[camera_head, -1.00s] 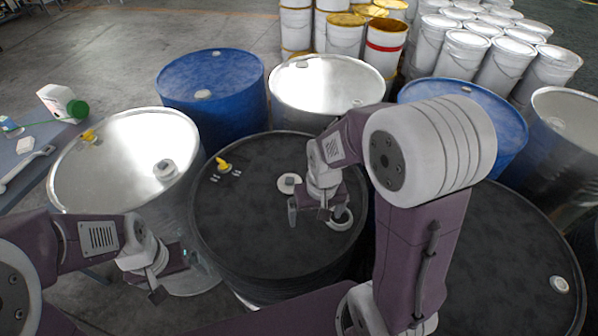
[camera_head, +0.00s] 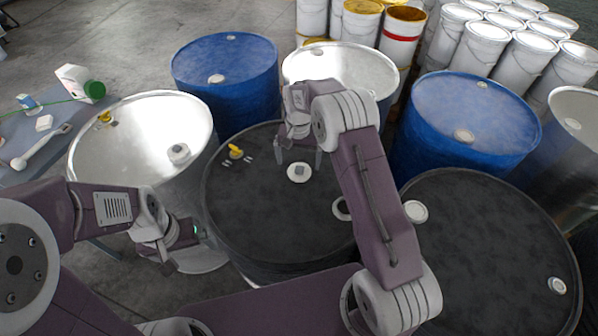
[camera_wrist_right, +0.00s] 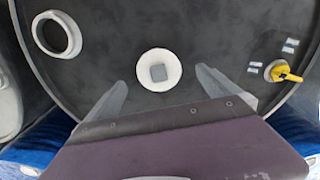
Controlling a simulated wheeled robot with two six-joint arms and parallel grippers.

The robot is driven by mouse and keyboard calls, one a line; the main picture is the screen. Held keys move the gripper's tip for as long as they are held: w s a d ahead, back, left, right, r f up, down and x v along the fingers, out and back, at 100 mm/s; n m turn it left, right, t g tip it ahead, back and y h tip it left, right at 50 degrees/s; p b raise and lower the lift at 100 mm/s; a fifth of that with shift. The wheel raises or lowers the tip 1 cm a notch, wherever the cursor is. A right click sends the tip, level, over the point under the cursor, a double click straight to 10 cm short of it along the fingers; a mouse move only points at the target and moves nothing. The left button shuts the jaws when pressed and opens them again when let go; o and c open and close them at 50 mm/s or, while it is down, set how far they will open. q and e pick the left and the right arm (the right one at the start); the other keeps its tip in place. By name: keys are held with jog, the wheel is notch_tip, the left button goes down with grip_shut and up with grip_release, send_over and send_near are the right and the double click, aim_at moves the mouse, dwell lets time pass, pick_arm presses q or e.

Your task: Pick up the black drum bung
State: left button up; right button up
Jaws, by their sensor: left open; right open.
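The drum bung (camera_head: 299,173) is a flat whitish disc with a grey square centre, lying on the dark lid of the black drum (camera_head: 265,215). The bung also shows in the right wrist view (camera_wrist_right: 159,70). A ringed opening (camera_head: 341,208) is near the lid's right edge, partly hidden by my right arm. My right gripper (camera_head: 298,160) is open and empty above the lid, at the far side of the bung. In the right wrist view the bung lies between and just beyond its two fingertips. My left gripper (camera_head: 183,250) is open and empty, low at the black drum's left side.
A yellow tap-like fitting (camera_head: 235,151) stands on the black lid. A silver drum (camera_head: 130,140) is at left, blue drums (camera_head: 225,80) (camera_head: 470,125) behind and right, another dark drum (camera_head: 490,240) at right.

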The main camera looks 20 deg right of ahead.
aim_at(299, 169)
jog(key=shift+w+d+f+p, duration=0.1)
jog(key=shift+f+p, duration=0.2)
jog(key=shift+f, duration=1.1)
jog(key=shift+d+f+p, duration=0.1)
jog(key=shift+f+p, duration=0.15)
jog(key=shift+f, duration=1.1)
jog(key=c, duration=1.5)
jog(key=shift+r, duration=0.15)
